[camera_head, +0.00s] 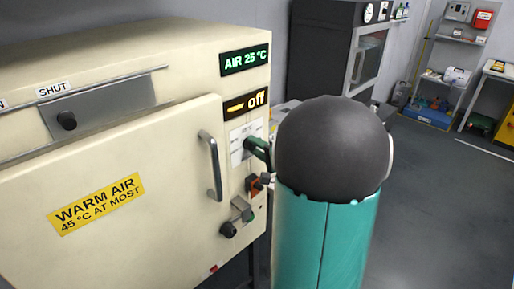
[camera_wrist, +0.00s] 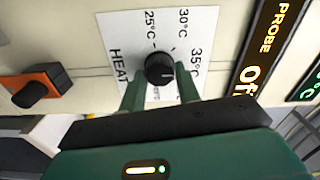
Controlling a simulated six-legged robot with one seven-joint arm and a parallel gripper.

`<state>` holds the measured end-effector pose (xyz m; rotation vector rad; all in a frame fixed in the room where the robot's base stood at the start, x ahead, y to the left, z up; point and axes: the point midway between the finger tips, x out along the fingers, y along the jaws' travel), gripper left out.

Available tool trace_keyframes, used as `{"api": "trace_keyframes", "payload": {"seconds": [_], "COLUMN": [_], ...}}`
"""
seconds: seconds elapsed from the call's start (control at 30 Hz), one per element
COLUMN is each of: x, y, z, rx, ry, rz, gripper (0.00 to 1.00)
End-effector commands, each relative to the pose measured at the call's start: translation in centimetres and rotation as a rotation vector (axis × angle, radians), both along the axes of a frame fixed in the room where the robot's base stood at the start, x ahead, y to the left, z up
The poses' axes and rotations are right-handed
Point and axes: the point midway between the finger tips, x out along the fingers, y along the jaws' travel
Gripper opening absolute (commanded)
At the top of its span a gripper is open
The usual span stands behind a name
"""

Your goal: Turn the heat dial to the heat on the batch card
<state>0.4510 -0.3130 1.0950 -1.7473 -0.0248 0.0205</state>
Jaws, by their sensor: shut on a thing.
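The heat dial (camera_wrist: 160,68) is a black round knob on a white plate marked HEAT, with 25, 30 and 35 °C legible in the wrist view. Other marks are partly covered, and I cannot tell for sure where its pointer stands. My gripper (camera_wrist: 160,82) has its two green fingers on either side of the knob, shut on it. In the head view my gripper (camera_head: 258,150) reaches the white dial plate (camera_head: 240,156) from the right, and the knob is hidden. I cannot make out a batch card in either view.
The cream warm-air cabinet (camera_head: 190,75) has a shut door with a handle (camera_head: 212,165). Its displays read AIR 25 °C (camera_head: 245,60) and off (camera_head: 246,103). An orange-based switch (camera_wrist: 38,87) sits beside the dial plate. Open floor (camera_head: 440,200) lies to the right.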

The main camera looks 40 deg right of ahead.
Motion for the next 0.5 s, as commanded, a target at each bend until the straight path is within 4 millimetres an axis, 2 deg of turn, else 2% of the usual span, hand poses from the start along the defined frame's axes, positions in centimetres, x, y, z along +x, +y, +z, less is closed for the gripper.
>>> {"api": "trace_keyframes", "payload": {"seconds": [0.17,0.2,0.3,0.5], "x": [-0.02,-0.02,-0.02,-0.01], "y": [0.06,0.06,0.05,0.03], "z": [-0.03,-0.03,-0.03,-0.02], "rx": [0.002,0.002,0.002,0.002], "ry": [0.000,0.000,0.000,0.000], "rz": [0.002,0.001,0.001,0.001], "gripper": [0.10,0.38,0.54,0.54]}}
